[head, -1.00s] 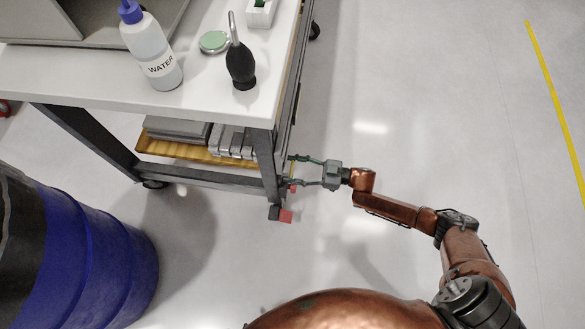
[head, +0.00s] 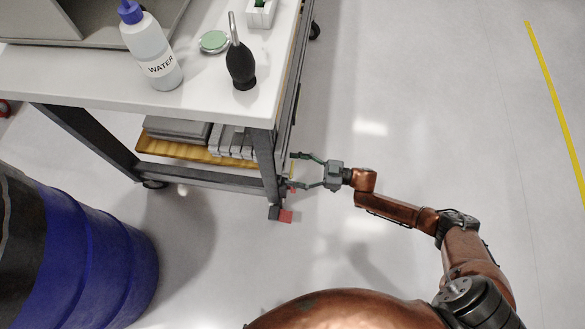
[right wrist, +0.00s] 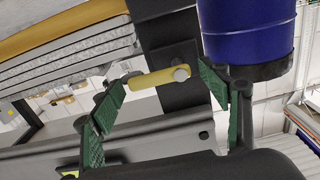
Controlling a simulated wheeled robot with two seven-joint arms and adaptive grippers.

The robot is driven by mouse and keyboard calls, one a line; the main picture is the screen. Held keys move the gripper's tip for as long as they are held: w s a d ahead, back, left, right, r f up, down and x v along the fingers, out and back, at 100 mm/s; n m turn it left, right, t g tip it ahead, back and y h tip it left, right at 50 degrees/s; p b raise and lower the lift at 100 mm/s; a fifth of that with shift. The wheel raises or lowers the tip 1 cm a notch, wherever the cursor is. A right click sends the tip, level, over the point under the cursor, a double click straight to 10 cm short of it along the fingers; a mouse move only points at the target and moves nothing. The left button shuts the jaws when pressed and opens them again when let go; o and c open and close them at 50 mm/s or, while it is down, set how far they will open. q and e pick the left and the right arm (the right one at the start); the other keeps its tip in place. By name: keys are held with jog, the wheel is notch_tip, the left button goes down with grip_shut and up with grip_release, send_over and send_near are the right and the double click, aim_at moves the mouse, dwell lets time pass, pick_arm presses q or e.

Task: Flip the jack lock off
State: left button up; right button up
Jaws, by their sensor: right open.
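The jack lock shows in the right wrist view as a yellow lever (right wrist: 158,79) with a round metal bolt head at its right end. It lies nearly level across a dark post of the table frame. My right gripper (head: 291,170) is open beside the table's near right leg. In the right wrist view, its green-padded fingers (right wrist: 161,92) stand on either side of the lever, with a gap to each. I cannot tell how deep the lever sits between them. In the head view the lever is too small to make out clearly. My left gripper is not in view.
The white table (head: 110,94) carries a water bottle (head: 151,48) and a black blower (head: 240,66). A yellow lower shelf (head: 190,153) holds grey boxes. A red block (head: 285,217) is at the leg's foot. A blue barrel (head: 90,260) stands left. Floor on the right is clear.

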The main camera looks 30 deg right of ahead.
jog(key=v, duration=1.1)
jog(key=shift+d, duration=0.2)
jog(key=shift+s, duration=0.15)
